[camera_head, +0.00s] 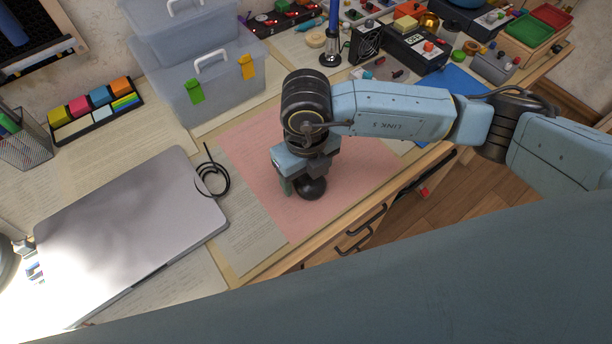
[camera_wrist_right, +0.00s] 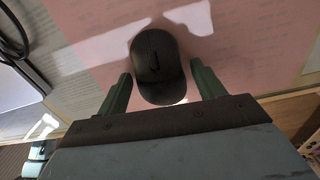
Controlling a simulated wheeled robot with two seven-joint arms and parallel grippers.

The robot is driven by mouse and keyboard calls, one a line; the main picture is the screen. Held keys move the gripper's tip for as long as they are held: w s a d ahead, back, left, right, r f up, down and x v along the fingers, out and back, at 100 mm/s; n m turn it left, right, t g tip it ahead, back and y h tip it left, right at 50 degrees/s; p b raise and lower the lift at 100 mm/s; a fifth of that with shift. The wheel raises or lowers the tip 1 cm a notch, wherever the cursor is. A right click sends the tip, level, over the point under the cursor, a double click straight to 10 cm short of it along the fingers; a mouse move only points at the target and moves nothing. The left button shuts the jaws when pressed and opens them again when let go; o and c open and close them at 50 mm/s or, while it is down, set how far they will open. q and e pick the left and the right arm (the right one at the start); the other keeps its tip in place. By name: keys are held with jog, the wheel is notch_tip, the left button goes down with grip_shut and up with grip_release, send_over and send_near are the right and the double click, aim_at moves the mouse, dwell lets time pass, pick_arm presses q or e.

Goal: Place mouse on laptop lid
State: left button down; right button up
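The closed silver laptop (camera_head: 130,225) lies on the desk at the left, with its lid bare and glare on its left part. The black mouse (camera_head: 314,189) sits on a pink sheet, partly hidden by my right gripper (camera_head: 299,184). In the right wrist view, the mouse (camera_wrist_right: 157,58) lies between the two green fingers of the right gripper (camera_wrist_right: 161,72). The fingers are open, with a narrow gap on each side of the mouse. My left gripper is not in view.
A black cable loop (camera_head: 213,180) lies between laptop and pink sheet (camera_head: 245,150). Grey storage boxes (camera_head: 215,95), sticky notes (camera_head: 95,108) and a pen holder (camera_head: 25,148) stand behind. Electronics (camera_head: 415,48) and trays (camera_head: 530,30) crowd the right. The desk's front edge is close.

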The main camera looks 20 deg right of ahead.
jog(key=shift+r, duration=0.1)
jog(key=c, duration=0.8)
